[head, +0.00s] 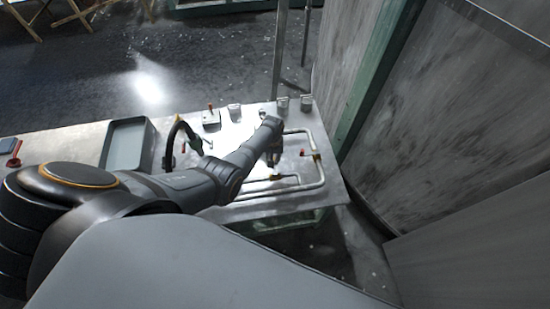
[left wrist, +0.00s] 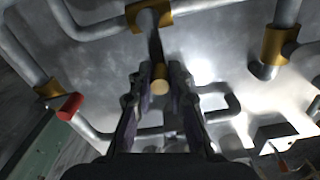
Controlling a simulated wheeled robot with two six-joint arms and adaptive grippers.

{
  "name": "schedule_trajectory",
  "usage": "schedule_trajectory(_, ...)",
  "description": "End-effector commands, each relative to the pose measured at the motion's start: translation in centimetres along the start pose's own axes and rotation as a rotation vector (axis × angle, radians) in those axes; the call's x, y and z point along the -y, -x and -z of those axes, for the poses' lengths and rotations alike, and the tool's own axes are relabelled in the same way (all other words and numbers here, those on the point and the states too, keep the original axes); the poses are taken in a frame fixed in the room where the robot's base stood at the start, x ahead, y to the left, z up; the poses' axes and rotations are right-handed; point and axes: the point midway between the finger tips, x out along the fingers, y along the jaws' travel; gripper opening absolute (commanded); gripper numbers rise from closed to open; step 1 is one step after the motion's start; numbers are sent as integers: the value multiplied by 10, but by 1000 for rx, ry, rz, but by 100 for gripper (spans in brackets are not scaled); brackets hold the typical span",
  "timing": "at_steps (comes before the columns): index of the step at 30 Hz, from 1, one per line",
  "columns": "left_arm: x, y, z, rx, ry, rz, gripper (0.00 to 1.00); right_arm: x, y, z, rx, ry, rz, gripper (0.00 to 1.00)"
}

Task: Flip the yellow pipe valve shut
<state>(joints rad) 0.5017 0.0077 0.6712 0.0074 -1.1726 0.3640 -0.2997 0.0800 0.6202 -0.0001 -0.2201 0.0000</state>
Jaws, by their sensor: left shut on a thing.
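My left gripper (head: 273,158) reaches over the metal table from the left. In the left wrist view its two fingers (left wrist: 159,76) are close together around a dark lever with a round yellow end (left wrist: 160,86). The lever of this yellow valve runs to a brass-coloured fitting (left wrist: 150,15) on a grey pipe at the top of that view. In the head view the arm and gripper cover most of the lever; a yellowish part shows just below the gripper (head: 275,177). My right gripper is not in view.
A red-handled valve (head: 302,153) sits on the pipes right of the gripper; its red handle also shows in the wrist view (left wrist: 70,105). Grey tubing (head: 322,172) bends around the gripper. A grey tray (head: 110,160) stands left. A tall panel (head: 455,120) bounds the table's right.

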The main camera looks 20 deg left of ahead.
Motion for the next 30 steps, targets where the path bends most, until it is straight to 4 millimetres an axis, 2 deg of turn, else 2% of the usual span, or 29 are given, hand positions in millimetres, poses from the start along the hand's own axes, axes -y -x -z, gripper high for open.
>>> schedule_trajectory(19, 4, 0, -1, 0, 43, 2, 0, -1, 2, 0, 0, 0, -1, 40)
schedule_trajectory(20, 4, 0, -1, 0, 43, 2, 21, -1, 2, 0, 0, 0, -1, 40)
schedule_trajectory(24, 3, 0, -1, 1, 43, 2, 40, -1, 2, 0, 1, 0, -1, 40)
schedule_trajectory(30, 3, 0, -1, 0, 43, 1, 40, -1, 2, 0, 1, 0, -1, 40)
